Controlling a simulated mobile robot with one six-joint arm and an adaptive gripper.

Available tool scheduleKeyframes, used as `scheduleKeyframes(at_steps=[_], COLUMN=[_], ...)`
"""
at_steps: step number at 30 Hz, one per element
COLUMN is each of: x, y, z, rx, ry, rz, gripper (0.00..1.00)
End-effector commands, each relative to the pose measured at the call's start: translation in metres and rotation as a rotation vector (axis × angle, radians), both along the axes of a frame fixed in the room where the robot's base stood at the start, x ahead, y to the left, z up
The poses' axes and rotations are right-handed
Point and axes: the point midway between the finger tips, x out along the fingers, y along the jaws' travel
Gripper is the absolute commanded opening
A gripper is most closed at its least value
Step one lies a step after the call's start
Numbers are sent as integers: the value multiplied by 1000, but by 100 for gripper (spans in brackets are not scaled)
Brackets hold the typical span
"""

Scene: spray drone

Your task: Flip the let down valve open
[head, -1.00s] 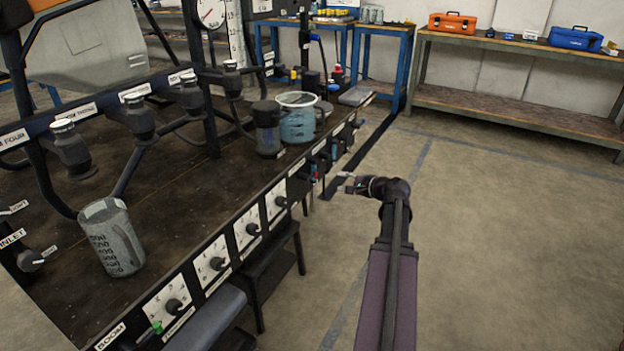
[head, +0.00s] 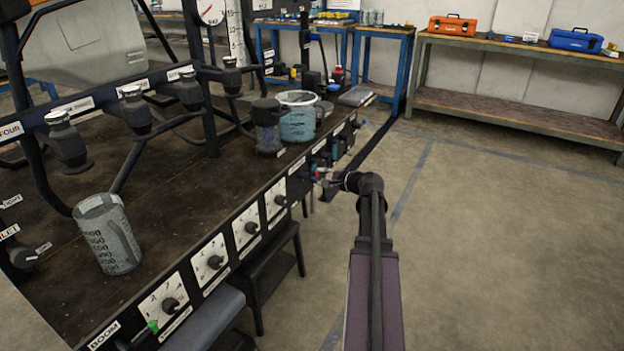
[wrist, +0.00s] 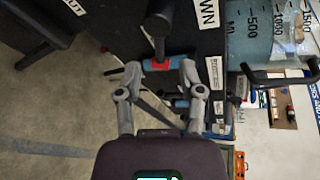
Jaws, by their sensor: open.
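In the wrist view a black lever (wrist: 160,38) with a red and blue end piece (wrist: 160,64) comes out of the dark bench front. A white label ending in "WN" (wrist: 208,12) is beside it. My gripper (wrist: 161,72) is open, with one finger on each side of the red and blue piece; I cannot tell whether either finger touches it. In the head view my gripper (head: 326,179) is at the bench's front face, by small red and blue parts (head: 319,171). The lever is too small to make out there.
Stools (head: 270,265) stand below. The floor (head: 480,230) to the right is clear.

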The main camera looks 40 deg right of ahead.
Motion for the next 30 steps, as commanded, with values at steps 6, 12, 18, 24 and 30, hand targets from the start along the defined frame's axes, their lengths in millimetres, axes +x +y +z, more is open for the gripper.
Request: scheduleKeyframes(at_steps=[6, 12, 18, 24, 30], x=[30, 45, 49, 49, 49], y=[4, 7, 8, 8, 8], z=[-10, -14, -15, -14, -14], rx=[-1, -1, -1, 0, 0], ry=[1, 1, 0, 0, 1], rz=[1, 1, -1, -1, 0], gripper=[50, 50, 50, 50, 0])
